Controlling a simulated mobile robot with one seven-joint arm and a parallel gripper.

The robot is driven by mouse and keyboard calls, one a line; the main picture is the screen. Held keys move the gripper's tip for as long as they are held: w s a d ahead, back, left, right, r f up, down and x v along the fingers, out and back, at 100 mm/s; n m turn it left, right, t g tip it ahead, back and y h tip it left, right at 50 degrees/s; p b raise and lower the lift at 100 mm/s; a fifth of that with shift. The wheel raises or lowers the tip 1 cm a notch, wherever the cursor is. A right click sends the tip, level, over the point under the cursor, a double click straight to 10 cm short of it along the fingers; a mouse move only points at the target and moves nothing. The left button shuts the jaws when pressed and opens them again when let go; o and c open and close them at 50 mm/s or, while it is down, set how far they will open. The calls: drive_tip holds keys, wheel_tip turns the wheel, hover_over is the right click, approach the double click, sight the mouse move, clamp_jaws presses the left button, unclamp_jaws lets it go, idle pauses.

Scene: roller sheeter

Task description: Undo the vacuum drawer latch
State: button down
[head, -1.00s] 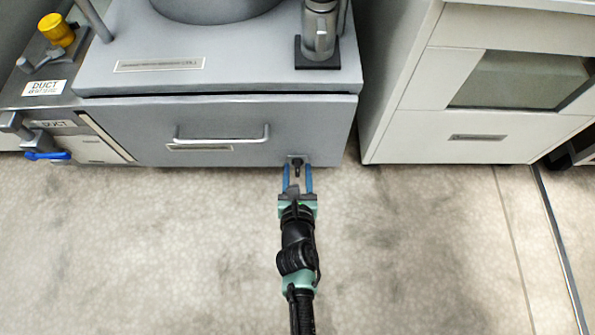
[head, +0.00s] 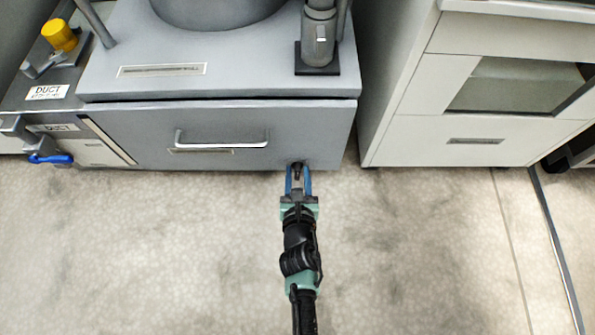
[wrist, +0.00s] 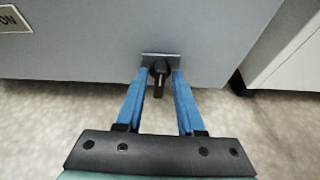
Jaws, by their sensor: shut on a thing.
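The grey vacuum drawer (head: 225,125) is shut in the cabinet front. Its latch (head: 297,166) is a small black lever near the drawer's lower right corner. In the wrist view the latch (wrist: 159,76) sits on a small metal plate (wrist: 161,56), with its lever pointing down. My gripper (head: 299,170) has its two blue fingers on either side of the latch, shut on it. The fingers also show in the wrist view (wrist: 161,80), tips up at the plate. The exact contact on the lever is hard to make out.
A bar handle (head: 222,141) juts from the drawer's middle. A white cabinet (head: 465,135) stands to the right across a narrow gap. A blue-handled valve (head: 48,158) is at the far left. The floor (head: 150,250) in front is clear.

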drive_tip(key=shift+r+m+y+p, duration=0.3)
drive_tip(key=shift+m+y+p, duration=0.1)
drive_tip(key=shift+p, duration=0.65)
drive_tip(key=shift+d+f+m+y+p, duration=0.15)
drive_tip(key=shift+m+y+p, duration=0.15)
drive_tip(key=shift+m+p, duration=0.45)
drive_tip(key=shift+d+f+m+t+y+b, duration=0.2)
drive_tip(key=shift+m+t+y+b, duration=0.3)
drive_tip(key=shift+m+y+b, duration=0.9)
drive_tip(key=shift+d+f+m+t+y+b, duration=0.1)
drive_tip(key=shift+f+m+t+y+b, duration=0.6)
drive_tip(key=shift+m, duration=1.45)
drive_tip(key=shift+d+r+m+t+y+b, duration=0.15)
drive_tip(key=shift+m+t+y+b, duration=0.25)
drive_tip(key=shift+m+b, duration=1.2)
drive_tip(key=shift+m, duration=0.4)
drive_tip(key=c, duration=0.9)
unclamp_jaws()
drive_tip(key=shift+o, duration=0.2)
